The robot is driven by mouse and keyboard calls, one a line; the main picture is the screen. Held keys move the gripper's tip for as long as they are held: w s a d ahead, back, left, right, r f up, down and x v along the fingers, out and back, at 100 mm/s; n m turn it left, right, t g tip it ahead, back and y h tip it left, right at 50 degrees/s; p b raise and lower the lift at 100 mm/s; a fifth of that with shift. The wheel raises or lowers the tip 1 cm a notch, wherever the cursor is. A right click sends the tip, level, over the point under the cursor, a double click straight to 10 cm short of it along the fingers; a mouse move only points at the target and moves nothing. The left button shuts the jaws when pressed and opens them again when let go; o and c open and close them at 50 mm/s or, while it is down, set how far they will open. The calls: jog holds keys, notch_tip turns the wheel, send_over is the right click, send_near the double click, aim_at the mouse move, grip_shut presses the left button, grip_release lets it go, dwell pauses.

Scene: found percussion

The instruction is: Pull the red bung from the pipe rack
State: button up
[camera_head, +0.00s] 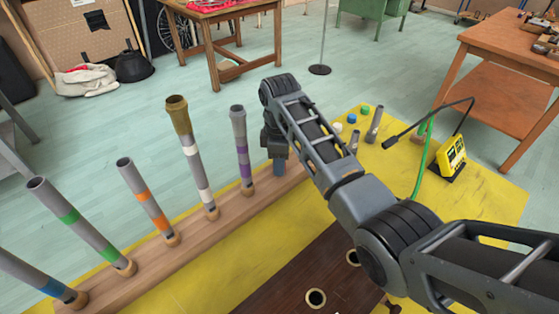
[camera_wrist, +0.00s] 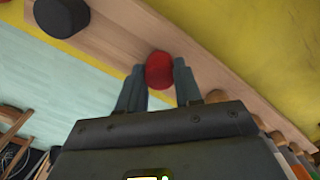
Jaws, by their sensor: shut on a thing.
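The red bung (camera_wrist: 159,70) shows in the wrist view, between the two fingertips of my gripper (camera_wrist: 159,78), which is shut on it. Behind it is the wooden base of the pipe rack (camera_wrist: 125,42); I cannot tell whether the bung is still seated in it. In the head view my gripper (camera_head: 279,167) points down at the rack's right part, just right of the purple-banded pipe (camera_head: 241,150), and the bung is hidden there. Several grey pipes with coloured bands stand tilted along the rack (camera_head: 190,240) to the left.
A black round piece (camera_wrist: 62,16) sits on the rack's wood in the wrist view. On the yellow mat (camera_head: 490,200) are small white, blue and green pieces (camera_head: 351,118), a short grey pipe (camera_head: 374,125) and a yellow device (camera_head: 451,156). A dark brown board with round holes (camera_head: 290,290) lies in front.

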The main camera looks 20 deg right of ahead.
jog(key=shift+c, duration=1.4)
jog(key=shift+r, duration=0.1)
jog(key=shift+r, duration=0.1)
jog(key=shift+r+p, duration=0.35)
jog(key=shift+p, duration=0.15)
jog(key=shift+r+p, duration=1)
jog(key=shift+r, duration=0.05)
jog(key=shift+r+p, duration=0.6)
jog(key=shift+r, duration=0.8)
